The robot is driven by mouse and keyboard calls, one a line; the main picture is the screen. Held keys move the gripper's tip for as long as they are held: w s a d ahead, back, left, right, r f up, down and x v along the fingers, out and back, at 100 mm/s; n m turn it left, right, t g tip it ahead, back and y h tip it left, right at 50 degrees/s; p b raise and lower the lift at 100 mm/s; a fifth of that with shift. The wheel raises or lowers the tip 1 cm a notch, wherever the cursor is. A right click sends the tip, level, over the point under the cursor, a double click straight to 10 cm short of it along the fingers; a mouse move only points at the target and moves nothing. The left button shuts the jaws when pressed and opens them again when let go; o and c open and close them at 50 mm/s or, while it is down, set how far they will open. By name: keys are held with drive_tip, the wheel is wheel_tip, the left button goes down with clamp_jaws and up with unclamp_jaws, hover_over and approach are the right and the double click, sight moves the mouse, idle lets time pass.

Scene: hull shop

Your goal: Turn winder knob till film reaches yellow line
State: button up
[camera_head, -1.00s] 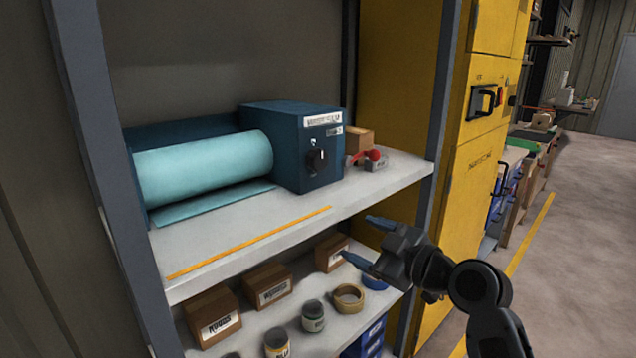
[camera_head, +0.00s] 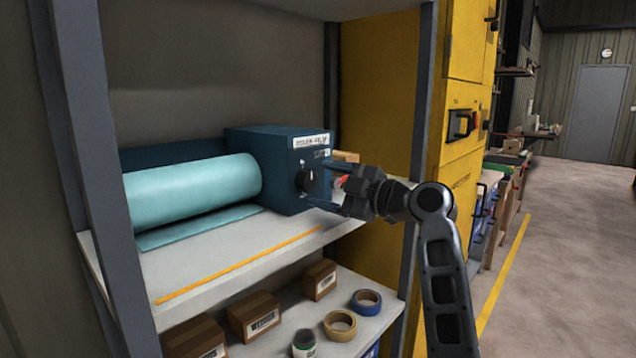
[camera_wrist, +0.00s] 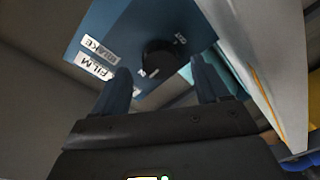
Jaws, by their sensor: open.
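The winder (camera_head: 285,165) is a dark blue box on the upper shelf, with a round black knob (camera_head: 309,180) on its right face. In the wrist view the knob (camera_wrist: 160,58) shows ahead, between the two fingers and apart from them. A roll of light teal film (camera_head: 190,190) lies left of the box; its loose sheet (camera_head: 200,226) ends short of the yellow line (camera_head: 240,264) on the shelf, with bare shelf between. My gripper (camera_head: 322,190) is open and empty, close in front of the knob. It also shows in the wrist view (camera_wrist: 162,85).
A grey post (camera_head: 415,150) and yellow cabinet (camera_head: 385,120) stand close to my arm. A red item (camera_head: 341,181) and a small box (camera_head: 345,156) sit behind my gripper. Cartons (camera_head: 253,315) and tape rolls (camera_head: 340,325) fill the lower shelf. Open floor lies right.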

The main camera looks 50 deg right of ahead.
drive_tip(key=shift+w+a, duration=0.15)
drive_tip(key=shift+w, duration=1.1)
drive_tip(key=shift+c, duration=0.4)
drive_tip(key=c, duration=1)
